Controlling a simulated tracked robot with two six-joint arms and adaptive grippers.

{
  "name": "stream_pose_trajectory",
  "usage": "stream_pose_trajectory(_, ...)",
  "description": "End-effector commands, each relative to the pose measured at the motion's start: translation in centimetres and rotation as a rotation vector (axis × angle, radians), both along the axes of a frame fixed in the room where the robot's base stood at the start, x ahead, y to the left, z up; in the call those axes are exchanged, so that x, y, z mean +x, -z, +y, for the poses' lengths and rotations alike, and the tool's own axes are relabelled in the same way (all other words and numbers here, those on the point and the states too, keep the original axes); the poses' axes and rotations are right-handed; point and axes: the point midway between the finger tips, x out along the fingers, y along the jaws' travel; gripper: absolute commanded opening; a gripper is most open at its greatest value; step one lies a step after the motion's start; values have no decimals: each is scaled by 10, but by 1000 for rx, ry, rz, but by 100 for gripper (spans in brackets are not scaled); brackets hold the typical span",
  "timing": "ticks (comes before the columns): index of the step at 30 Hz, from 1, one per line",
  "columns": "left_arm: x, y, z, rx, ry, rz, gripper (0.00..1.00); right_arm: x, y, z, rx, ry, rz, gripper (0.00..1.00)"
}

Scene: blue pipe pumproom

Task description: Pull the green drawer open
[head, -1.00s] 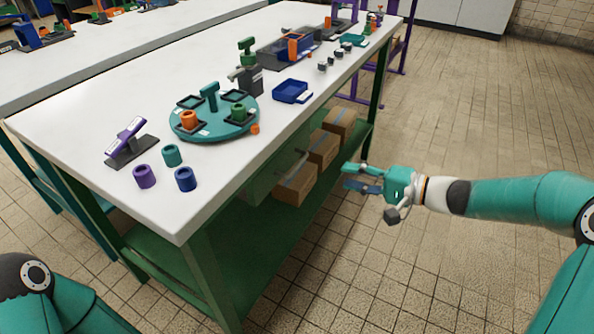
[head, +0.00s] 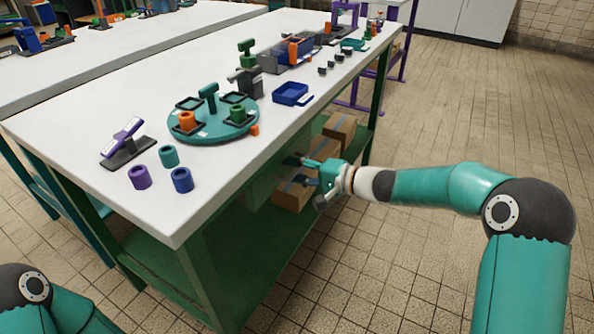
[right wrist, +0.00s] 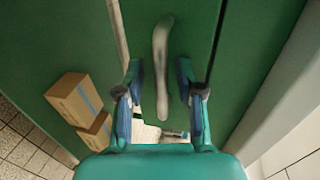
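The green drawer (right wrist: 190,30) fills the upper middle of the right wrist view, with a pale upright bar handle (right wrist: 161,75) on its front. In the head view the drawer front (head: 263,181) shows as a green panel under the tabletop, partly hidden by the table edge. My right gripper (head: 303,169) is at the table's right side, close to the drawer. In the right wrist view it is open (right wrist: 158,72), one finger on each side of the handle, with gaps visible. The drawer looks shut. My left gripper is not in view; only part of its arm shows.
Cardboard boxes (head: 340,127) stand on the green lower shelf (head: 225,262), beside and behind my right gripper. The white tabletop (head: 130,100) overhangs the drawer and carries a teal turntable (head: 208,131) and small cups. The tiled floor (head: 430,130) to the right is clear.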

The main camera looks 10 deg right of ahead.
Motion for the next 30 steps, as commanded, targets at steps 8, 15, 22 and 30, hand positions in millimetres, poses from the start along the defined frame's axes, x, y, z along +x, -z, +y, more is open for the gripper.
stream_pose_trajectory(8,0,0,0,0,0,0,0,0,0,0,0,0,0,19)
stream_pose_trajectory(15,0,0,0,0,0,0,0,0,0,0,-1,0,1,0)
stream_pose_trajectory(22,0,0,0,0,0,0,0,0,1,0,-1,0,1,0)
stream_pose_trajectory(30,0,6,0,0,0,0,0,-7,3,2,-2,-19,2,0)
